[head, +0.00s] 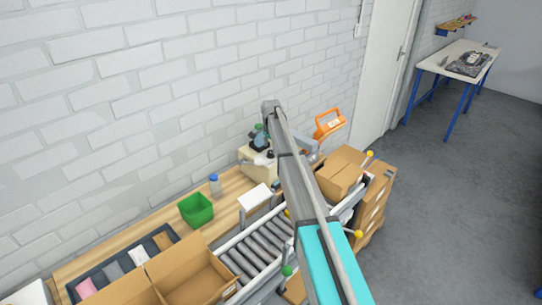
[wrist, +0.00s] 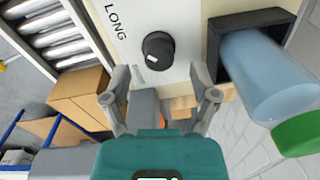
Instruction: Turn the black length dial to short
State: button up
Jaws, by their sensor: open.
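The black length dial (wrist: 158,50) sits on the cream front panel (wrist: 178,18) in the wrist view. It is round, with a small white mark at its lower left edge. The word LONG is printed on the panel to the dial's left; no SHORT label shows. My gripper (wrist: 161,72) is open, its two grey fingers pointing at the panel to either side just below the dial. Nothing is between them. In the head view the cream machine (head: 247,161) stands on the bench against the wall, partly hidden by my arm; the dial cannot be made out there.
A blue bottle (wrist: 262,75) with a green cap sticks out of a dark square recess right of the dial, near my right finger. A roller conveyor (head: 253,254), cardboard boxes (head: 341,172) and a green bin (head: 196,210) stand around the machine.

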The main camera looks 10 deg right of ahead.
jog(key=shift+f+b, duration=1)
jog(key=shift+f, duration=0.25)
grip_shut()
jog(key=shift+d, duration=0.15)
jog(key=shift+w, duration=0.1)
